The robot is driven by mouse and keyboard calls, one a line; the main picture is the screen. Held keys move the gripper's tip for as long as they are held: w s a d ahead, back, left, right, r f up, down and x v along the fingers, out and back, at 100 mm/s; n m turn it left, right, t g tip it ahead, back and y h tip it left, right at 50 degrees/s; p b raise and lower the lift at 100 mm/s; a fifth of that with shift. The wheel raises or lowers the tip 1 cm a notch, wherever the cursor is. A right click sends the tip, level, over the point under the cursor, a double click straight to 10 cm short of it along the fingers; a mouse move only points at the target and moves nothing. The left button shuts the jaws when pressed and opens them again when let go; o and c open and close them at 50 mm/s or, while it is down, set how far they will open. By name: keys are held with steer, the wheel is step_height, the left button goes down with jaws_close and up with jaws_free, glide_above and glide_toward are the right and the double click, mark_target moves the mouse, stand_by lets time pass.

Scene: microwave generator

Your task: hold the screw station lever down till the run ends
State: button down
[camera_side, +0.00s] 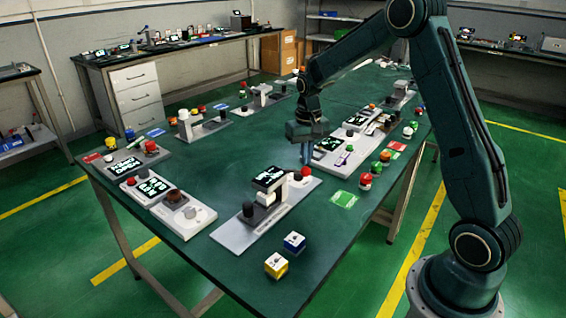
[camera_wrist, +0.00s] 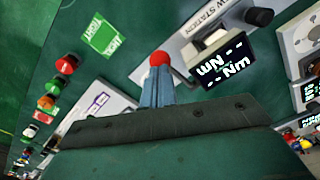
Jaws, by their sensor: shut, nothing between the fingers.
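The screw station (camera_side: 233,234) is a light grey plate near the front of the green table, with a dark post and a raised black display. Its display shows white-green text in the wrist view (camera_wrist: 224,64). The lever's red ball (camera_side: 304,172) is at the station's right end. In the wrist view the red ball (camera_wrist: 159,58) sits right at my fingertips, with a thin dark bar beside it. My gripper (camera_side: 305,160) points down over the ball, shut and empty. I cannot tell for sure whether the tips press on it or how far down the lever is.
A green card (camera_side: 343,199) lies right of the station, with red and green buttons (camera_side: 366,180) beyond. Other stations (camera_side: 183,214) line the left and right edges. The table's middle is clear.

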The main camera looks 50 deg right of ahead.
mark_target(306, 171)
steer(key=shift+f, duration=3.35)
steer(key=shift+s+f, duration=0.1)
steer(key=shift+f, duration=0.35)
stand_by(1.2)
steer(key=shift+r, duration=0.15)
steer(key=shift+r, duration=5)
